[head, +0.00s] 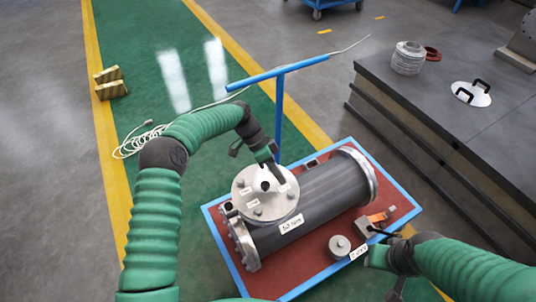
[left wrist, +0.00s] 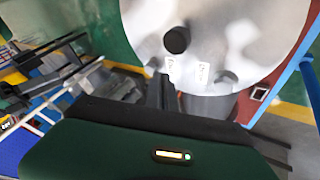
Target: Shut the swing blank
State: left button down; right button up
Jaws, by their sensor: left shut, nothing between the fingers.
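The flanged shell (head: 325,199) is a dark grey cylinder lying on a red-topped cart. A round silver disc with bolts and small labels, apparently the swing blank (head: 246,182), lies over the shell's near-left upper side. My left gripper (head: 274,173) is shut and empty, with its tips at the disc's upper right; I cannot tell whether they touch it. In the left wrist view the disc (left wrist: 235,30) fills the top, with a dark knob (left wrist: 177,40) on it and the shut fingers (left wrist: 160,92) just below. My right gripper (head: 378,243) is low at the cart's right edge; its fingers are unclear.
The blue-edged cart (head: 224,246) has a blue T-shaped handle (head: 279,110) behind my left gripper. A small round metal part (head: 339,246) and an orange-and-grey item (head: 377,219) sit on its right. A dark bench (head: 440,110) stands at right.

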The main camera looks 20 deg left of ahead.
pick_arm(q)
jog(key=p+v, duration=0.2)
jog(key=v, duration=1.2)
jog(key=s+d+n+t+y, duration=0.1)
jog(key=s+d+n+y, duration=0.3)
jog(key=s+d, duration=0.15)
jog(key=s+a+f+n+t+y, duration=0.1)
jog(key=s+a+n+t+y, duration=0.2)
jog(key=s, duration=0.7)
jog(key=s+a+f+n+t, duration=0.1)
jog(key=s+a+f+n, duration=0.15)
jog(key=s+n, duration=0.55)
notch_tip(320, 180, up, 15)
jog(key=s+m+p, duration=0.2)
jog(key=p, duration=1.2)
jog(key=shift+s+a, duration=0.15)
jog(key=shift+a, duration=0.25)
jog(key=shift+f, duration=0.15)
